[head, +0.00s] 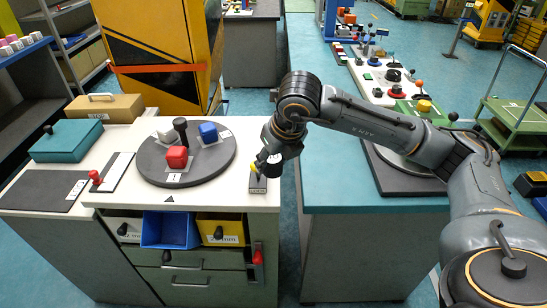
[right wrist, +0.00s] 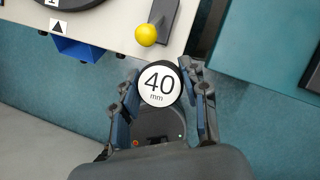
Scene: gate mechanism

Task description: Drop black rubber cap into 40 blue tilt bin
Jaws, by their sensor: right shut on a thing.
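The black cap (right wrist: 160,86) has a white round face marked "40 mm". My right gripper (right wrist: 162,92) is shut on its sides, with a finger on each side, in the right wrist view. In the head view my right gripper (head: 273,162) hangs near the right edge of the white counter, right of the blue tilt bin. The blue tilt bin (head: 168,229) sits in the cabinet front and is tilted out with its open top showing. A corner of it shows in the right wrist view (right wrist: 78,49), left of the cap. My left gripper is not in view.
A yellow ball knob (right wrist: 146,35) on a lever stands by the counter edge, close to the cap. A white bin (head: 123,227) and a yellow bin (head: 220,228) flank the blue one. A round turntable (head: 214,168) with red and blue blocks is on the counter.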

